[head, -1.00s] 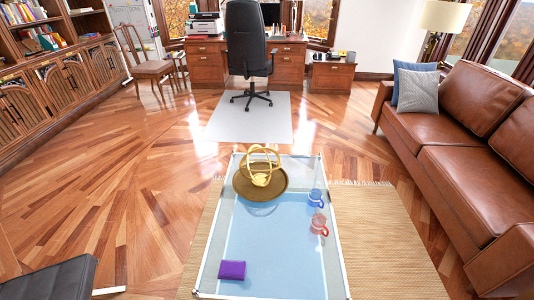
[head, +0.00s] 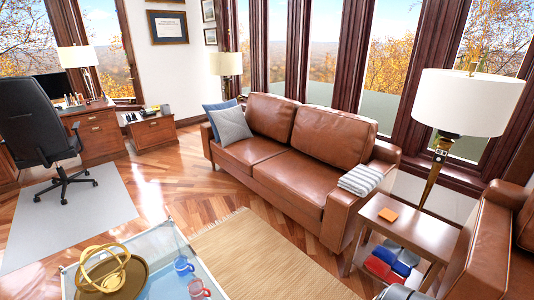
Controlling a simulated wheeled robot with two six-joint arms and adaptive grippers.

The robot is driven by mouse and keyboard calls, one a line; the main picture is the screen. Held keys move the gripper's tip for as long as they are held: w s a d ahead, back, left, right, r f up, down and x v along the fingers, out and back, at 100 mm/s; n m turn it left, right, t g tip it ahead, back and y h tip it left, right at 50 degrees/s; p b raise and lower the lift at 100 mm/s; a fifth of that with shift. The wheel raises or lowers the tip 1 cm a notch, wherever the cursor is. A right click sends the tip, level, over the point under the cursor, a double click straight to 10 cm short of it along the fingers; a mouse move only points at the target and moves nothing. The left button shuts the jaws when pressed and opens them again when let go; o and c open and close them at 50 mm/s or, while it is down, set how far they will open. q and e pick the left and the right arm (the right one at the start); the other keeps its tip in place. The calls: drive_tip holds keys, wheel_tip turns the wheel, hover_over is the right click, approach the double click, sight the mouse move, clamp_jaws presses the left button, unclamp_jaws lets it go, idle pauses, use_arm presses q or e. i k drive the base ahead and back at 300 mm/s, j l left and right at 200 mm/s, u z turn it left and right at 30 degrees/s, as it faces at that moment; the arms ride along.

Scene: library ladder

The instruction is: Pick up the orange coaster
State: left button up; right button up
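The orange coaster (head: 388,214) lies flat on the top of a small brown side table (head: 408,226), at the right of the head view. The table stands between the leather sofa and a second leather seat at the right edge. Nothing covers the coaster.
A long sofa (head: 290,150) with a striped towel (head: 360,179) on its arm flanks the side table. Red and blue items (head: 392,260) lie on its lower shelf. A floor lamp (head: 466,102) stands behind. A glass coffee table (head: 165,245) with mugs is at lower left. The woven rug (head: 265,258) is bare.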

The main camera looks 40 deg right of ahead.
sight(386, 215)
drive_tip(key=z, duration=2.55)
